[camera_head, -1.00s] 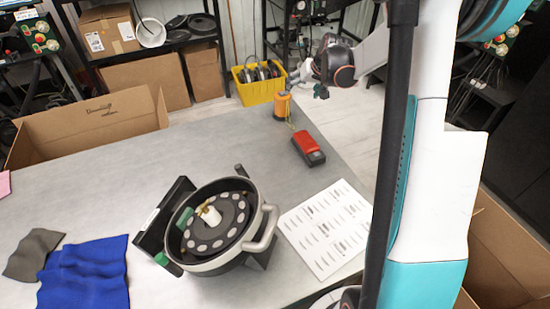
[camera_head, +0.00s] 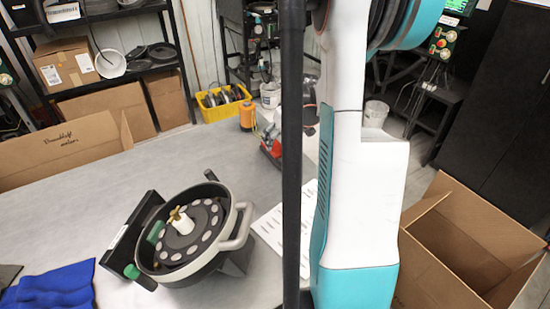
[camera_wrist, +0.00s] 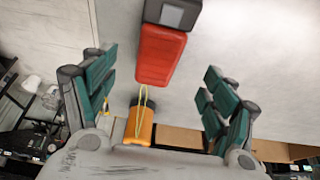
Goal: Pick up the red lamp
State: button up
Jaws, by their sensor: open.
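The red lamp (camera_head: 270,146), red with a dark end, lies on the grey table near its far right edge, partly hidden by my arm in the head view. In the wrist view the red lamp (camera_wrist: 161,54) shows in the upper middle, its dark grey end towards the top edge. My gripper (camera_wrist: 160,68) is open, its green-padded fingers to the left and right of the lamp in the picture. Nothing is held. I cannot tell the exact height above the lamp. In the head view the gripper is mostly hidden behind my arm.
An orange object (camera_head: 247,116) with a yellow cord stands close to the lamp; it also shows in the wrist view (camera_wrist: 139,126). A round seed meter (camera_head: 190,235), a printed sheet (camera_head: 267,229) and blue cloth (camera_head: 50,288) are on the table. A yellow bin (camera_head: 222,104) stands beyond it.

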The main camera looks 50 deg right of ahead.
aim_at(278, 148)
jog(key=b+x, duration=0.3)
jog(key=x, duration=0.4)
jog(key=shift+d+f, duration=0.15)
jog(key=shift+f, duration=0.1)
jog(key=c, duration=1.1)
